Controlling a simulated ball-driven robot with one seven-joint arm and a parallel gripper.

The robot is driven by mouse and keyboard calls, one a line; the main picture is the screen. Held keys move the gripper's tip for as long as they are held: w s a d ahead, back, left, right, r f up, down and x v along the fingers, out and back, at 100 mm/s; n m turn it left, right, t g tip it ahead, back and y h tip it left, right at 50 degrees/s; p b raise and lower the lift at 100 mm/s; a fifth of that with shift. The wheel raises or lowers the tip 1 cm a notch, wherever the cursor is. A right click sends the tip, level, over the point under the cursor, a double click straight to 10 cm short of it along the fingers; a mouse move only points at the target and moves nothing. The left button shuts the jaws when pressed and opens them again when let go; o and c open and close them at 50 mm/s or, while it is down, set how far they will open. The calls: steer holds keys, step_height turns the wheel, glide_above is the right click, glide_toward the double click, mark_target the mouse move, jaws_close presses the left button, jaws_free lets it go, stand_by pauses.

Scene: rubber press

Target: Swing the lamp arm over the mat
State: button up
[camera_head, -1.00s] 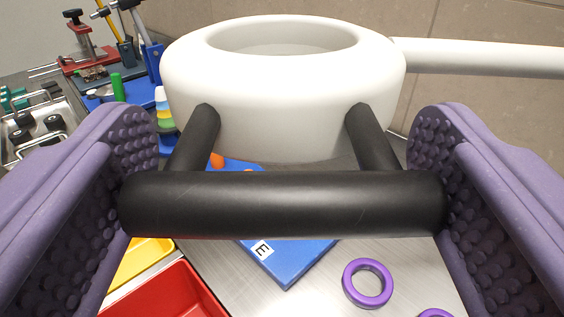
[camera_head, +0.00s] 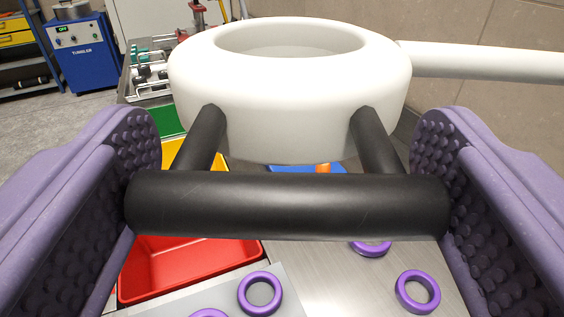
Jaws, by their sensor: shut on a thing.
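The lamp's thick white ring head (camera_head: 290,95) fills the upper middle of the view. Its white arm (camera_head: 490,62) runs off to the right. A black bar handle (camera_head: 330,205) joins the head by two black posts. My gripper (camera_head: 287,205), with purple studded fingers, is shut on the two ends of this handle. Below the handle, a pale grey flat sheet (camera_head: 228,302) lies on the metal table; I cannot tell whether it is the mat. Purple rings lie on it and to its right (camera_head: 418,291). The lamp head hides much of the table behind it.
A red tray (camera_head: 190,270) stands at lower left, with yellow (camera_head: 180,155) and green (camera_head: 165,120) ones behind. A blue board (camera_head: 292,169) with an orange peg is mostly hidden. A blue tumbler machine (camera_head: 88,50) stands at back left, and a wall at right.

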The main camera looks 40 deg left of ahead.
steer(key=shift+d+r, duration=0.1)
steer(key=o, duration=1.2)
steer(key=shift+c, duration=0.2)
steer(key=shift+o, duration=0.3)
steer(key=shift+d, duration=0.15)
steer(key=p+v, duration=0.1)
steer(key=v, duration=0.7)
steer(key=shift+p, duration=0.35)
